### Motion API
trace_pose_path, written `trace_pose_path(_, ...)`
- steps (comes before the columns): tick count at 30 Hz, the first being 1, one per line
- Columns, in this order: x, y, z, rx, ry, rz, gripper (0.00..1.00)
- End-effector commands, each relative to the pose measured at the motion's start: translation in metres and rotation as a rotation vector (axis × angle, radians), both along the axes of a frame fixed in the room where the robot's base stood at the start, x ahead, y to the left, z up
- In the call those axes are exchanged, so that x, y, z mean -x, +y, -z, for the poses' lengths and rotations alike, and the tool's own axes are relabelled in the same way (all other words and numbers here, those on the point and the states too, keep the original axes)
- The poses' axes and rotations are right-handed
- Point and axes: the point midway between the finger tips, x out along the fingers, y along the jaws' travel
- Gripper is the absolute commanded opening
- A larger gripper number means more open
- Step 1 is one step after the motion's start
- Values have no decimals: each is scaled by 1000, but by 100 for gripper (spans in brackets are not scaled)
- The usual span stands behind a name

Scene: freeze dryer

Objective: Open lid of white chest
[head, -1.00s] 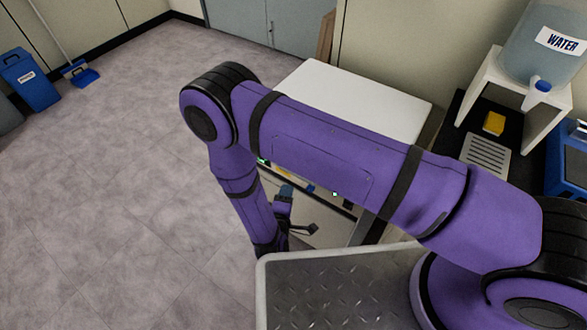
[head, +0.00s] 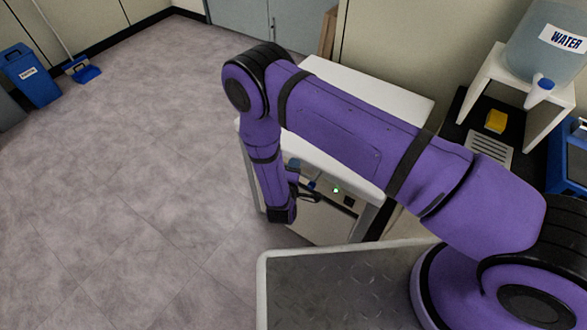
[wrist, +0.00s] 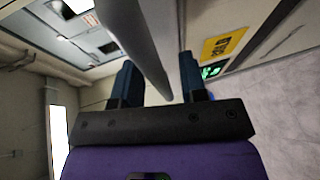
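The white chest (head: 368,93) stands beyond my arm in the head view, its lid apparently down. My arm hides the middle of it. Its front panel (head: 325,214) has a green light and dark parts. My gripper (head: 304,176) is at the chest's front, below the lid's front edge, and points upward. In the wrist view my gripper (wrist: 160,77) is open, with its two dark blue fingers apart. A grey slab-like edge, seemingly of the lid (wrist: 148,42), reaches down between the fingers. Gaps show beside it; contact cannot be told.
A yellow label (wrist: 225,43) and a green display (wrist: 211,70) are close to the right finger. A water bottle (head: 545,50) on a white stand is at the right. A blue bin (head: 31,76) stands far left. The floor (head: 130,190) at the left is clear.

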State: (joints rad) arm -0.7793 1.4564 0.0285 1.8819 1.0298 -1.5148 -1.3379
Motion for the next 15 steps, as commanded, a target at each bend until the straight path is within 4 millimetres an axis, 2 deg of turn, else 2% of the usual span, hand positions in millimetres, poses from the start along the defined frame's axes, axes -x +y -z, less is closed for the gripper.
trace_pose_path(3, 0, 0, 0, 0, 0, 0, 39)
trace_pose_path(9, 0, 0, 0, 0, 0, 0, 0)
trace_pose_path(15, 0, 0, -1, 0, 1, 0, 0)
